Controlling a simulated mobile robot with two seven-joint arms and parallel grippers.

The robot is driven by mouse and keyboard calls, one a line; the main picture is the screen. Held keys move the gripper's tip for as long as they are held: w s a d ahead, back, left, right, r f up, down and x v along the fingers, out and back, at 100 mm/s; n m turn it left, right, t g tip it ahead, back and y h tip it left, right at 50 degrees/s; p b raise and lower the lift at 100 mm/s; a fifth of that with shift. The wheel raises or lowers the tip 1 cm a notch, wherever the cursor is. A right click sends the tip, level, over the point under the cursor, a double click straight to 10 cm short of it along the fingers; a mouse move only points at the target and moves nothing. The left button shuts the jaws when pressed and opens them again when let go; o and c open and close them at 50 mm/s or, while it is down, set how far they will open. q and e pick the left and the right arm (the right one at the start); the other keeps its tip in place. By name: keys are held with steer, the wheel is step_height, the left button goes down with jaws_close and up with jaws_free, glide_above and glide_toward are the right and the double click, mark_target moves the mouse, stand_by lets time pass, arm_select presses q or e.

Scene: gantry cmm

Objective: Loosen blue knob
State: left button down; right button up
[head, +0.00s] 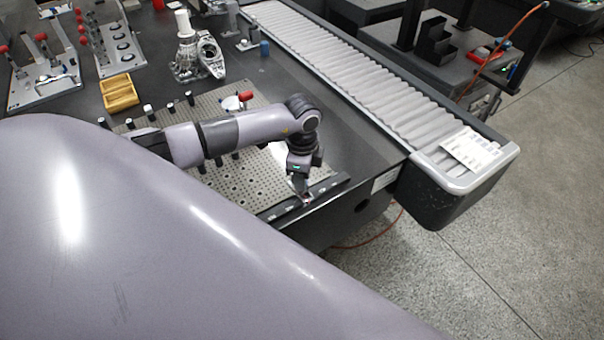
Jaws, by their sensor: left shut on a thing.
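My left gripper (305,200) reaches down at the front right corner of a perforated plate (245,185), above its dark front rail (325,188). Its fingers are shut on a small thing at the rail. That thing is mostly hidden by the fingers, and I cannot make out its colour or whether it is the blue knob. A small blue cylinder (264,48) stands farther back on the table, apart from the gripper. My right gripper is not in view.
A yellow tray (119,92) and metal castings (208,55) sit behind. A ribbed grey cover (340,75) runs along the right. A large lavender part of mine fills the lower left.

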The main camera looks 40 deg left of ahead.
arm_select(q)
steer(key=c, duration=0.9)
jaws_free()
steer(key=shift+r+b, duration=0.35)
steer(key=shift+r, duration=3.3)
